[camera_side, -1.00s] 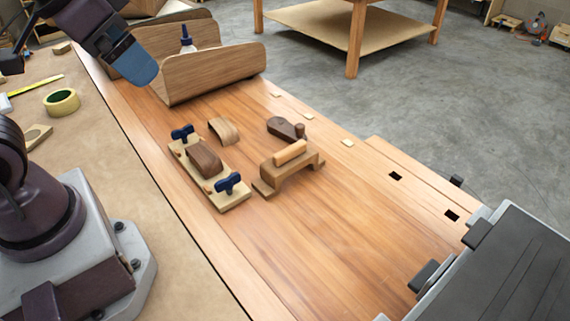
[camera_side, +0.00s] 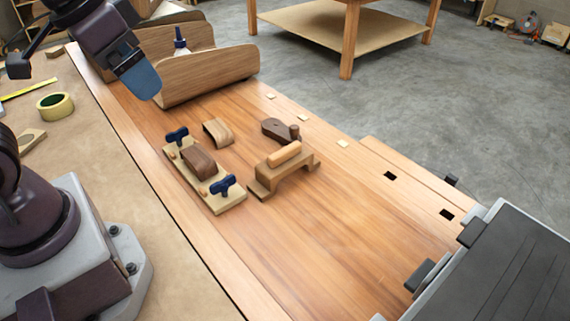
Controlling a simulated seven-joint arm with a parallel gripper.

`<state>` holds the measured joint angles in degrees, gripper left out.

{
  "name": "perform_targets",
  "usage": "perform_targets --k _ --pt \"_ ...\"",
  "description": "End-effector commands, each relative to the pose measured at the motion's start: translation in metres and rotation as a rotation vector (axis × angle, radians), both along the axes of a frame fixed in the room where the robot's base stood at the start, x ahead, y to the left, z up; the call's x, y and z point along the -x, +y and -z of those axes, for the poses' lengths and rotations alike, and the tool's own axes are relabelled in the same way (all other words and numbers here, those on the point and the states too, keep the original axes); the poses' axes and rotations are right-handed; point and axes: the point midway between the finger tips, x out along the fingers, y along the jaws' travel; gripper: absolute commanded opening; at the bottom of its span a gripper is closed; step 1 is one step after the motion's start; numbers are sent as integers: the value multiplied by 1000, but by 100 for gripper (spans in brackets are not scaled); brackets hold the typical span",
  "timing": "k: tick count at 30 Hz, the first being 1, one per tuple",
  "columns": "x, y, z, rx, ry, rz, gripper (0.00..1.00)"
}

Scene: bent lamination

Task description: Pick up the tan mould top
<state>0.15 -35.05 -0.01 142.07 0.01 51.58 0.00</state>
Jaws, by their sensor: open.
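The tan mould top (camera_side: 289,171) is an arch-shaped wooden block with a pale round handle along its top. It stands upright on the bench, right of the mould base (camera_side: 233,202). The mould base is a pale board with two blue clamp knobs and a dark brown curved form (camera_side: 200,164) between them. A thin bent wooden strip (camera_side: 218,132) lies behind the base. My gripper (camera_side: 146,92) is at the upper left, above the bench, open and empty, well apart from the mould top. Its fingertips show only as a blue end.
A dark brown wooden tool with a knob (camera_side: 281,130) sits just behind the mould top. A curved wooden holder (camera_side: 212,78) with a glue bottle (camera_side: 180,40) stands behind, near my gripper. A yellow tape roll (camera_side: 57,102) lies left. The bench front (camera_side: 300,260) is clear.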

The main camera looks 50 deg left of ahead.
Motion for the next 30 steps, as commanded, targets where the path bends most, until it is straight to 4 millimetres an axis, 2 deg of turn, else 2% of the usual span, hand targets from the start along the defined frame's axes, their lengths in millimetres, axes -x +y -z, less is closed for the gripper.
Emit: perform_targets --k 8,11,18,24,27,30 --pt "-72 -3 36 -2 228 5 89" --pt "-103 -4 56 -1 289 4 89" --pt "-174 -7 122 -2 408 0 89" --pt "-221 -10 175 -1 444 -8 89" --pt "-242 -10 185 0 425 -14 89" --pt "-256 -11 178 3 384 -18 89"
